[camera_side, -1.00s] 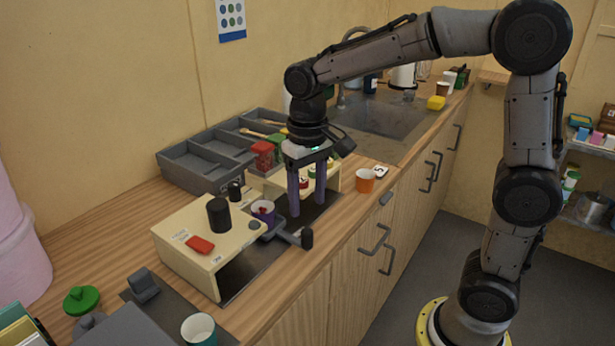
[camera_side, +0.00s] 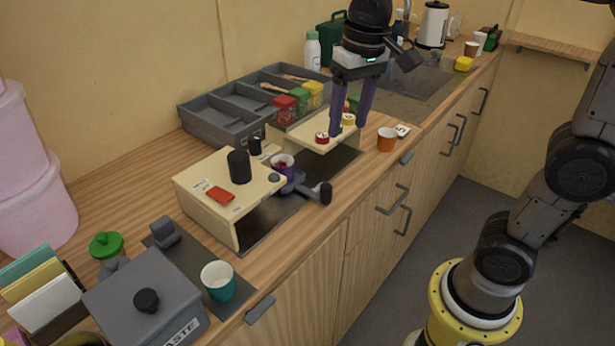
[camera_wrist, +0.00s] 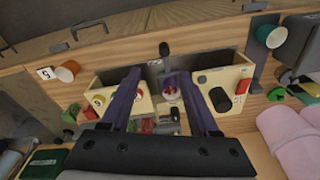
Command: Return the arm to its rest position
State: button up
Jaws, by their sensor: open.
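My gripper (camera_side: 349,130) hangs above the counter with its two purple fingers apart and nothing between them. It points down in the side view, over the cream unit with red and yellow knobs (camera_side: 318,131). In the wrist view the open fingers (camera_wrist: 160,75) span the middle, and a small purple cup with something red in it (camera_wrist: 171,92) shows between them, farther off. In the side view this cup (camera_side: 291,170) stands apart from my gripper, at the cream machine (camera_side: 200,196) by a dark handle. My upper arm is partly out of frame.
An orange cup (camera_side: 386,140) stands right of my gripper by a number card (camera_side: 402,131). A grey divided tray (camera_side: 215,127) with red, green and yellow jars lies behind. A teal cup (camera_side: 217,284) and grey waste box (camera_side: 150,310) are in front. The sink lies beyond.

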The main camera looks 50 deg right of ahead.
jog(key=s+f+n+t, duration=0.1)
jog(key=s+f+t, duration=0.1)
jog(key=s, duration=0.5)
jog(key=s+d+f+n+t, duration=0.1)
jog(key=s+f+n+t, duration=0.1)
jog(key=s, duration=0.4)
jog(key=shift+s+d+f, duration=0.3)
jog(key=shift+s+f, duration=0.1)
jog(key=shift+f, duration=0.45)
dwell(0.4)
